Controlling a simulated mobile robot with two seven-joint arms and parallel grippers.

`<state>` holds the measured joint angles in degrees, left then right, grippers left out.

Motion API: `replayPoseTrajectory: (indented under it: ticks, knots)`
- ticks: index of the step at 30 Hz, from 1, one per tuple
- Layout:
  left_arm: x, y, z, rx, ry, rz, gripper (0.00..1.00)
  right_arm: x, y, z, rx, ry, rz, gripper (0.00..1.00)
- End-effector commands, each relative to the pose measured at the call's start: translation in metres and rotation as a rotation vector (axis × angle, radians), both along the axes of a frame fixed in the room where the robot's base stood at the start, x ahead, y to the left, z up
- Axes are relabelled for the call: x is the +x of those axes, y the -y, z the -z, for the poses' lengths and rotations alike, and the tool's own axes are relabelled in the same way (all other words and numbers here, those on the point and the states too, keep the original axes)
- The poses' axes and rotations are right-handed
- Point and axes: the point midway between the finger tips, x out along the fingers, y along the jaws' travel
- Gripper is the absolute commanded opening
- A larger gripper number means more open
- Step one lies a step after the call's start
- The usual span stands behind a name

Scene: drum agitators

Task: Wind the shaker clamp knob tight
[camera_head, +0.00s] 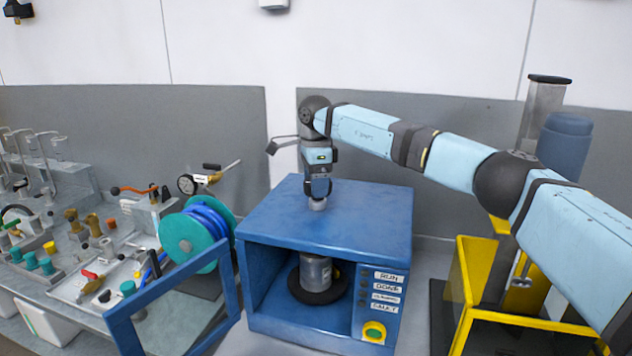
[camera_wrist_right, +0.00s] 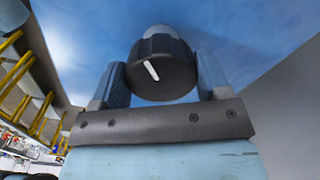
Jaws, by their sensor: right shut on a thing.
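The blue shaker box (camera_head: 335,222) stands on the bench with its door (camera_head: 228,275) swung open to the left. A grey metal can (camera_head: 316,268) sits inside on a dark round base. The clamp knob (camera_wrist_right: 160,68) is black with a white mark and stands on top of the box on a light shaft. My right gripper (camera_head: 318,200) points down at the box top; in the right wrist view its two fingers (camera_wrist_right: 160,84) are on either side of the knob, shut on it. The white mark tilts up to the left. My left gripper is not in view.
A teal reel with blue hose (camera_head: 190,240) stands just left of the box. Valves and fittings crowd the bench at left. A yellow frame (camera_head: 468,270) and a blue cylinder (camera_head: 565,140) stand at right. Labels and a green button (camera_head: 374,331) are on the box front.

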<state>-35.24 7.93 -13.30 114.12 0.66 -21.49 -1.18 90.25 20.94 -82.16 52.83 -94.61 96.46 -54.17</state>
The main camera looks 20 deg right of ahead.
Motion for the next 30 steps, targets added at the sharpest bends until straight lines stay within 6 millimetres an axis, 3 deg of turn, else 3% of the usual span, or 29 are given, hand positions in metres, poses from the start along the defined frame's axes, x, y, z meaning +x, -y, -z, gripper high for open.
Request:
replayPoseTrajectory:
  ticks: [30]
  knots:
    - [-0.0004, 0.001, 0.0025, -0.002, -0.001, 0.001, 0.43, 0.003, 0.0021, 0.001, -0.001, 0.0, 0.965, 0.46]
